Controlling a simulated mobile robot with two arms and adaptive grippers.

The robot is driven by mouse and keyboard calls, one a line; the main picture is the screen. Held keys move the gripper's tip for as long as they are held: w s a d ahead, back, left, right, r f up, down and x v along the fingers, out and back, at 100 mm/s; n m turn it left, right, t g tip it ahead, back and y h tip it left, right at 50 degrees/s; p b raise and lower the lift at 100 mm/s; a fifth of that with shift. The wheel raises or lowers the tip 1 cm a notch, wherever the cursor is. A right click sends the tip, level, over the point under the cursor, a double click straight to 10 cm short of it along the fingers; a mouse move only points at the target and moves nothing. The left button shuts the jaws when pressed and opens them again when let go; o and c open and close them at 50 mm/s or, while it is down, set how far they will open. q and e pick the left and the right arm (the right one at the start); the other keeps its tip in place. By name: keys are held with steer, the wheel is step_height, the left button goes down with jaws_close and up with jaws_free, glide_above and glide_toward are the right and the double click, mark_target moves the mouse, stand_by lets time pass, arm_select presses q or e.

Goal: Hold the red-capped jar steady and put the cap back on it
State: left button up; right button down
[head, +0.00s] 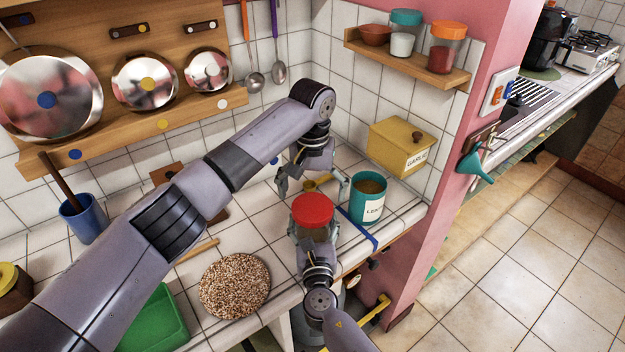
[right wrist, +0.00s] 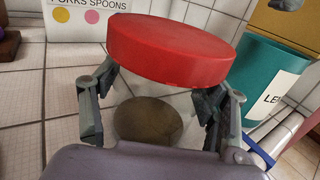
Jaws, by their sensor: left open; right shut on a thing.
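The red cap (head: 313,208) sits over the mouth of a clear jar (head: 316,233) with brownish contents. In the right wrist view the cap (right wrist: 170,50) spans the jar's top and looks slanted; I cannot tell whether it is fully seated. My right gripper (right wrist: 155,103) is shut around the jar's body (right wrist: 147,120), one finger on each side below the cap. My left gripper (head: 312,188) is open and empty, its fingers spread just behind the cap in the head view, apart from it. It does not show in the right wrist view.
A teal canister (head: 368,200) stands close to the right of the jar, with a yellow box (head: 402,147) behind it. A speckled round mat (head: 235,285) and a green tray (head: 155,322) lie to the left. A small shelf (head: 408,60) holds jars on the wall.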

mark_target(312, 206)
arm_select(q)
steer(key=shift+f, duration=1.9)
steer(key=shift+c, duration=0.2)
steer(key=c, duration=1.2)
steer(key=shift+o, duration=0.2)
steer(key=shift+m, duration=0.9)
steer(key=o, duration=1.3)
step_height(312, 206, up, 12)
